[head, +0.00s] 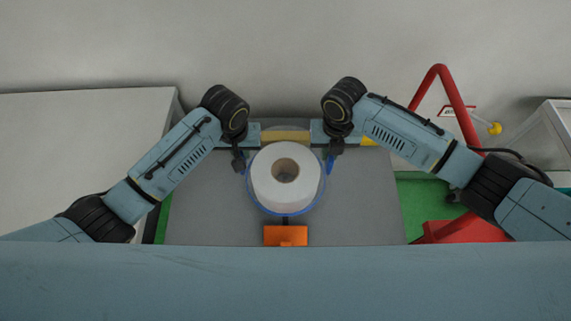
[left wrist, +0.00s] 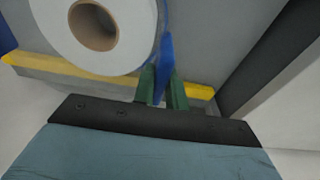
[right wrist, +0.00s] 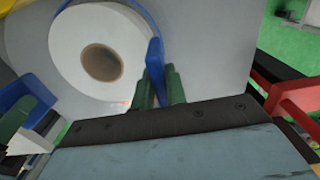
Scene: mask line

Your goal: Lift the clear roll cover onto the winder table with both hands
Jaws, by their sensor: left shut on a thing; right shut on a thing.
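The clear roll cover (head: 285,213) shows mainly as a blue rim around the white roll (head: 299,170) in the head view. The roll has a brown core and sits within the rim's outline over the grey table top (head: 365,205). I cannot tell how high the rim is above the table. My left gripper (head: 240,162) is shut on the cover's left blue handle, seen between green fingers in the left wrist view (left wrist: 166,62). My right gripper (head: 331,158) is shut on the right blue handle, also seen in the right wrist view (right wrist: 155,62).
An orange block (head: 286,236) stands at the table's near edge. A yellow strip (head: 285,136) runs behind the roll. A white surface (head: 80,150) lies left. A red tubular frame (head: 461,105) and green floor (head: 425,195) are at right.

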